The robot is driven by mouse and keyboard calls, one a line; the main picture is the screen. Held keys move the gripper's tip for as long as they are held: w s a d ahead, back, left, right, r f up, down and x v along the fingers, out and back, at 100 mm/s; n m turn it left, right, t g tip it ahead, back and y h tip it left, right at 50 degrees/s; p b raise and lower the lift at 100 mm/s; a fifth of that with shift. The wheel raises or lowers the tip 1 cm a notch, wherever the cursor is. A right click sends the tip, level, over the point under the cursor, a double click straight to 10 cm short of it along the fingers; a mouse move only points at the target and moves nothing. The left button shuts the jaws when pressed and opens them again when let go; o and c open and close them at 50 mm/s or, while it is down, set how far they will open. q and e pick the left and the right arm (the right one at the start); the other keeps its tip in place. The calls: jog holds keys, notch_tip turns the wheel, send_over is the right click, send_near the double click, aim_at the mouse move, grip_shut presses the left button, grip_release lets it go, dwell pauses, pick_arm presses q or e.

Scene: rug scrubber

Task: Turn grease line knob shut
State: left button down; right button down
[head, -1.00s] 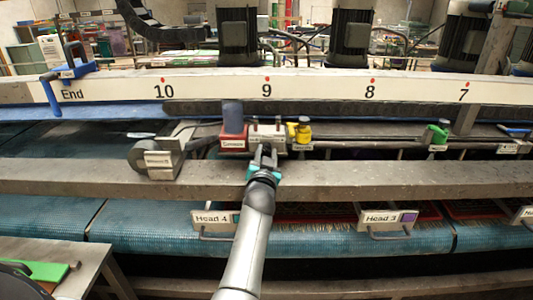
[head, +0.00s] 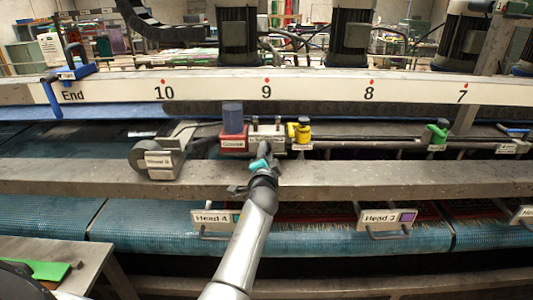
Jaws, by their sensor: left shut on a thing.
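My left gripper (head: 260,164) reaches up from the bottom and is turned on its side, with a teal finger part showing. It is shut on a small part just under the pale labelled block (head: 266,136); I take this to be the grease line knob, which the fingers and wrist hide. A red box (head: 233,143) with a dark blue cylinder on top stands directly left of the block; its label is too small to read surely. A yellow valve-like part (head: 299,131) stands just right of the block. My right gripper is not in view.
A grey metal beam (head: 400,176) crosses in front, under my left wrist. A grey roller-like unit (head: 160,158) sits left and a green part (head: 437,132) right. Signs Head 4 (head: 216,217) and Head 3 (head: 388,217) hang below over blue mesh rollers.

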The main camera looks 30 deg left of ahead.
pick_arm(q)
jog(key=shift+r+m, duration=0.2)
jog(key=shift+m, duration=0.1)
jog(key=c, duration=0.6)
grip_release()
jog(key=shift+f, duration=0.1)
jog(key=shift+o, duration=0.2)
jog(key=shift+s+d, duration=0.25)
jog(key=shift+s, duration=0.25)
jog(key=v, duration=1.4)
